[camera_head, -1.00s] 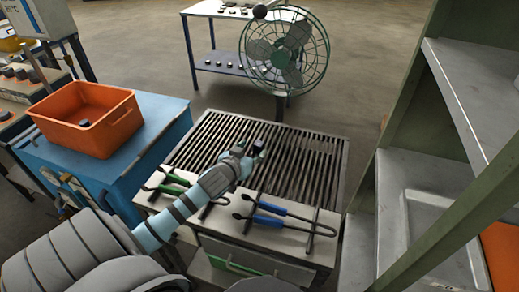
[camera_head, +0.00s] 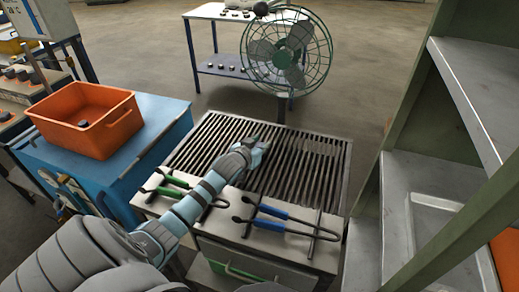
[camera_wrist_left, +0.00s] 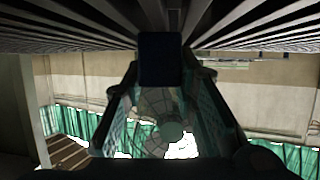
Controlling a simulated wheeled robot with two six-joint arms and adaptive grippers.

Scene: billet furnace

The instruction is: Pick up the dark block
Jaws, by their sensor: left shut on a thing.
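The dark block (camera_wrist_left: 160,58) is between the fingers of my left gripper in the left wrist view. It looks like a small dark blue-black rectangle, right beside the grate bars. In the head view my left gripper (camera_head: 259,146) is over the middle of the slatted grate (camera_head: 305,165), and the gripper hides the block there. The gripper is shut on the block, low at the grate; I cannot tell whether the block touches the bars. My right gripper is not in view.
Tongs with blue handles (camera_head: 287,213) and tongs with green handles (camera_head: 173,182) lie at the grate's front edge. An orange bin (camera_head: 110,135) with a dark piece stands left on a blue cabinet. A fan (camera_head: 284,50) stands behind; a metal shelf (camera_head: 430,190) rises right.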

